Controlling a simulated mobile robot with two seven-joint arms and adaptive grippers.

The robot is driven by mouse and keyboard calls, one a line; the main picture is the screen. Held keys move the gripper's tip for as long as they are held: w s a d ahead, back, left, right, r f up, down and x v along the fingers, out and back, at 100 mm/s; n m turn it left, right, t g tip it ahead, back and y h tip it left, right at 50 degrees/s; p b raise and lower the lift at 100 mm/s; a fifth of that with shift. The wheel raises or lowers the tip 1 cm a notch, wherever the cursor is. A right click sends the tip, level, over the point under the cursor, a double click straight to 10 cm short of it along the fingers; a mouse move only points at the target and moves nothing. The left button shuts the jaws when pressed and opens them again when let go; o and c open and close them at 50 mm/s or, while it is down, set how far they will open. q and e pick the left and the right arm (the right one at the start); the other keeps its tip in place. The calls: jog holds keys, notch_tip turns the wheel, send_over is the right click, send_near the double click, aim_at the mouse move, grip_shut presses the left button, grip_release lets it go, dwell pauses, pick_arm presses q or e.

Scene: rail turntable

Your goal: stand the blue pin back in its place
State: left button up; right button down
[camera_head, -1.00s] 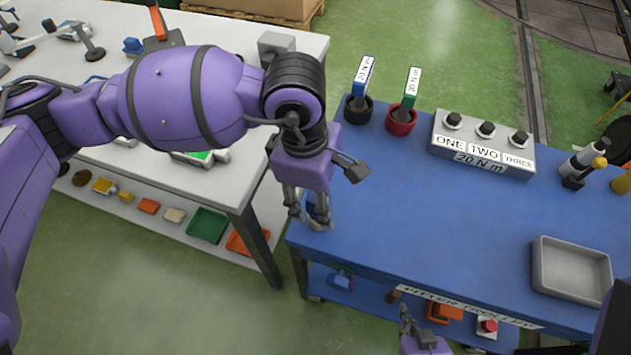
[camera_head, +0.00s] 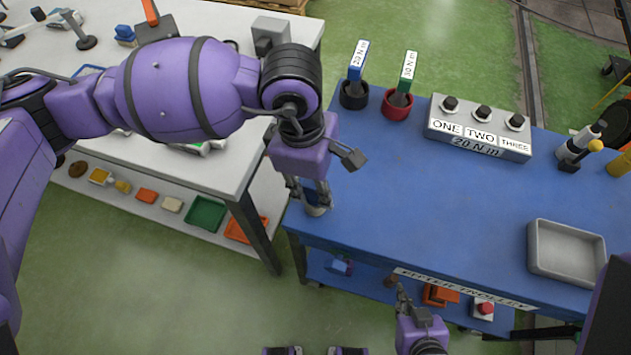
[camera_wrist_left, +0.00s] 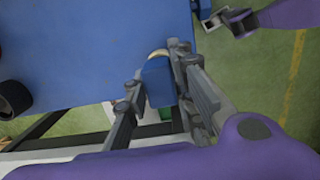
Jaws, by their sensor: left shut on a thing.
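My left gripper (camera_head: 312,204) is at the front left corner of the blue trolley top (camera_head: 420,215), pointing down. In the left wrist view the left gripper (camera_wrist_left: 157,92) is shut on a blue block-like piece, which I take for the blue pin (camera_wrist_left: 158,80). A pale curved edge shows at its far end. In the head view the fingers hide most of it, and I cannot tell whether it touches the top. My right gripper (camera_head: 402,297) is low in front of the trolley; its jaw gap is unclear.
Two labelled tools stand in a black cup (camera_head: 354,96) and a red cup (camera_head: 397,105) at the back. A grey ONE-TWO-THREE box (camera_head: 478,148) and a grey tray (camera_head: 537,262) are further right. The middle of the blue top is clear. A white table (camera_head: 225,165) adjoins at left.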

pick_arm(q)
jog(key=shift+r+p, duration=0.3)
jog(key=shift+r, duration=0.4)
grip_shut()
pick_arm(e)
jog(key=shift+w+r, duration=0.3)
jog(key=shift+r, duration=0.15)
